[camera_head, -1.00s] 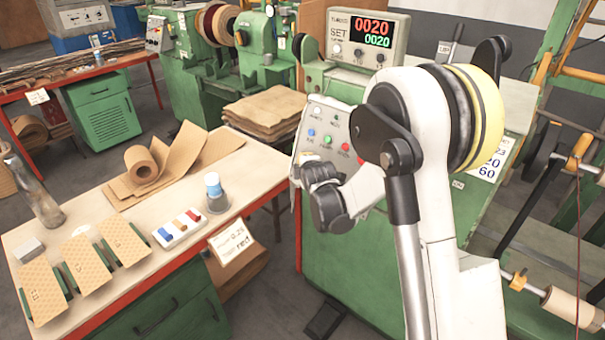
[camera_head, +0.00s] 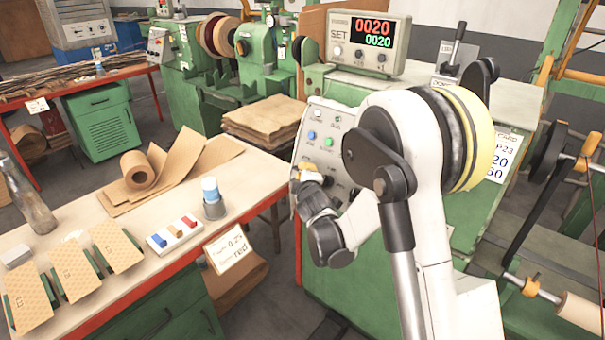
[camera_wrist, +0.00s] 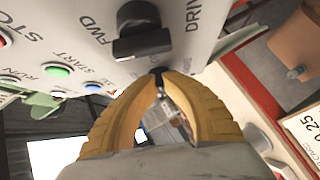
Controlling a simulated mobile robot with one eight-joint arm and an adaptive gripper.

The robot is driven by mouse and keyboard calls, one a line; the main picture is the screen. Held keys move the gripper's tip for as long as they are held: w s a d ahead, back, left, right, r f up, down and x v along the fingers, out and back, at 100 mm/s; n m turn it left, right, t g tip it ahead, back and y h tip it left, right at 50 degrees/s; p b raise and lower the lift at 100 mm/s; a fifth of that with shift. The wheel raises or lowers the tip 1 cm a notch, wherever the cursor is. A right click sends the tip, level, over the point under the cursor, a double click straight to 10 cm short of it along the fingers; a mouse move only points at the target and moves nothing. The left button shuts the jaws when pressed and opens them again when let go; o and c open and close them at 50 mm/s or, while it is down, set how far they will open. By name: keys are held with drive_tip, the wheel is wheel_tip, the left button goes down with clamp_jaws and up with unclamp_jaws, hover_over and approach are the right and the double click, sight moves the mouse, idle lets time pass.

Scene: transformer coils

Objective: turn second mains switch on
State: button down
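My gripper (camera_wrist: 160,78) has yellow fingers that arch inward and come together at the tips, against or very near the lower edge of a light control panel (camera_wrist: 215,30). A small dark piece shows at the tips; I cannot tell whether it is pinched or just behind them. A black rotary knob (camera_wrist: 140,30) sits above the tips, between the letters FWD and DRIV. In the head view my gripper (camera_head: 305,172) is at the lower left of the panel (camera_head: 325,120); my own wrist hides part of it. No mains switch label is readable.
Green (camera_wrist: 58,71) and red buttons sit left of the knob. A workbench (camera_head: 110,215) with a paper roll, cards and a small tray of coloured pieces stands left of the panel.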

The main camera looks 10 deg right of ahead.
drive_tip(key=c, duration=1.5)
unclamp_jaws()
drive_tip(key=shift+s, duration=0.1)
drive_tip(key=v, duration=1.1)
drive_tip(key=shift+s, duration=0.4)
drive_tip(key=shift+r, duration=0.1)
